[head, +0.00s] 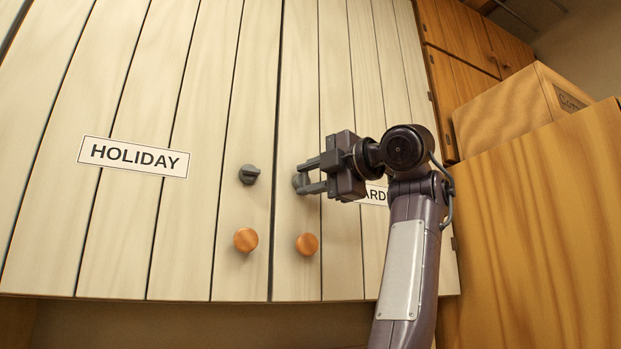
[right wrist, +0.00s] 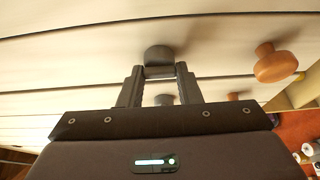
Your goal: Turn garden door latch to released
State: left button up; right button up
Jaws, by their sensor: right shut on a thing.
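The garden door latch (head: 298,181) is a small dark grey knob on the right-hand pale cabinet door (head: 338,255). My right gripper (head: 307,180) is shut on it, with one finger above and one below in the head view. In the right wrist view the latch (right wrist: 160,56) shows between the fingertips (right wrist: 159,72). The fingers hide much of it, so I cannot tell its angle. My left gripper is not in view.
A left door with a HOLIDAY label (head: 134,157) has its own grey latch (head: 248,174). Round orange knobs (head: 245,240) (head: 306,244) sit below the latches. A cardboard box (head: 515,112) and a wooden panel (head: 540,215) stand close on the right.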

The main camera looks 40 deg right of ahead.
dwell(0.3)
jog(key=o, duration=1)
jog(key=shift+w, duration=0.1)
jog(key=shift+s+f+b, duration=0.1)
jog(key=shift+s+b, duration=0.25)
jog(key=shift+s, duration=0.15)
jog(key=s+b, duration=0.1)
jog(key=s, duration=0.1)
jog(key=s+b, duration=0.1)
jog(key=s, duration=0.3)
jog(key=shift+s+d+b, duration=0.35)
jog(key=shift+s+b, duration=0.05)
